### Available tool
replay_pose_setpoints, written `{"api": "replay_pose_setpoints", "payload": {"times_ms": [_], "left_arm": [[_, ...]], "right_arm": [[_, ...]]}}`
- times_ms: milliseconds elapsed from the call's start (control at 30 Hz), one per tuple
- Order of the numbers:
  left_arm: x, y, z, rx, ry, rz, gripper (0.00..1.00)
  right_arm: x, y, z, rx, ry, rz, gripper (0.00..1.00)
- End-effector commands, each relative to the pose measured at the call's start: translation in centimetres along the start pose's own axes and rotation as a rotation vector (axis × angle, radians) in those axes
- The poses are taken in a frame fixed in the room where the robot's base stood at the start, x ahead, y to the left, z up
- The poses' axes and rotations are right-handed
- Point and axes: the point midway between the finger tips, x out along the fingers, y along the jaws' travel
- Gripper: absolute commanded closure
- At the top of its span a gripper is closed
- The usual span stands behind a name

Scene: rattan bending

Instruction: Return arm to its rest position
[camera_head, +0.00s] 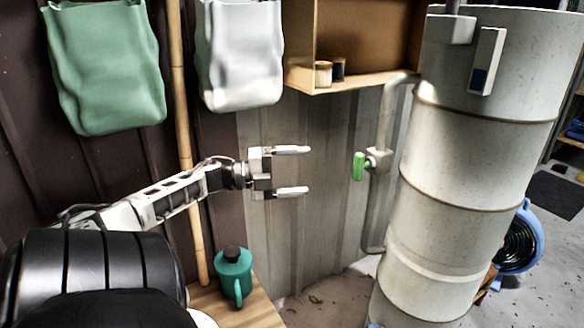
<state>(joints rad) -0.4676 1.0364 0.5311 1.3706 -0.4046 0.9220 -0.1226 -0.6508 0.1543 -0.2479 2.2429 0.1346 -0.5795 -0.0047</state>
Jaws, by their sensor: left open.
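My left arm reaches in from the left, and its gripper (292,171) is raised in the middle of the view. Its two pale fingers are apart and point right, with nothing between them. The fingertips stop left of a green valve handle (360,166) on a grey pipe and do not appear to touch it. My right gripper does not show.
A bamboo pole (180,90) stands behind the arm. A wooden shelf (370,78) hangs above.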

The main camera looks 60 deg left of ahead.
Motion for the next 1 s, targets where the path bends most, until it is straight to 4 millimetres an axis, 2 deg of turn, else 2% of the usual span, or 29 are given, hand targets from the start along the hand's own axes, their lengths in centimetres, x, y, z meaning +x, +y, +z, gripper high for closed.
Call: {"api": "replay_pose_setpoints", "payload": {"times_ms": [167, 767, 867, 1000], "left_arm": [[-1.0, 0.0, 0.0, 0.0, -0.001, 0.0, 0.15], [-0.9, -0.1, 0.0, 0.0, 0.0, 0.0, 0.15], [-0.9, -1.3, 0.0, 0.001, 0.0, 0.0, 0.15], [-0.9, -4.1, 0.1, 0.001, 0.0, 0.0, 0.15]], "right_arm": [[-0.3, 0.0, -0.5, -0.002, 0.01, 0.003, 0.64], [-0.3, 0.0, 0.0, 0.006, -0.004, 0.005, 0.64], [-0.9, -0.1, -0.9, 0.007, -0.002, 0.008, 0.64], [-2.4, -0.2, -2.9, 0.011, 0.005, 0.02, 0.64]]}}
